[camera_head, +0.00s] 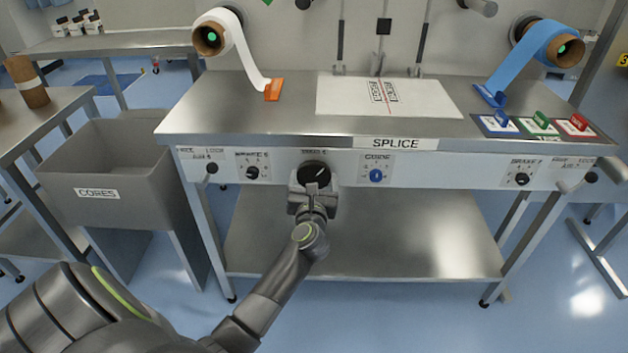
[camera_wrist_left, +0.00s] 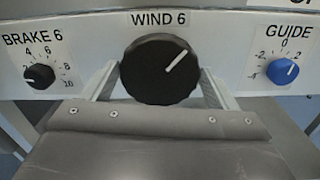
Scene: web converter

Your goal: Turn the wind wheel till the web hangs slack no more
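The wind wheel (camera_wrist_left: 159,68) is a large black knob labelled WIND 6 on the bench's front panel. Its white pointer mark points up and to the right. It also shows in the head view (camera_head: 314,174). My left gripper (camera_head: 312,188) faces it straight on, with one finger on each side, close against its rim in the left wrist view (camera_wrist_left: 160,84). A white web (camera_head: 245,60) runs down from the left roll (camera_head: 210,38) in a curve to an orange clip (camera_head: 273,90) on the bench top. My right gripper is out of view.
Left of the wheel is the BRAKE 6 knob (camera_wrist_left: 39,76); right is the blue GUIDE knob (camera_wrist_left: 283,71). A blue roll (camera_head: 545,42) hangs at the right. A white splice sheet (camera_head: 390,97) lies on the bench (camera_head: 215,115). A grey CORES bin (camera_head: 110,170) stands left.

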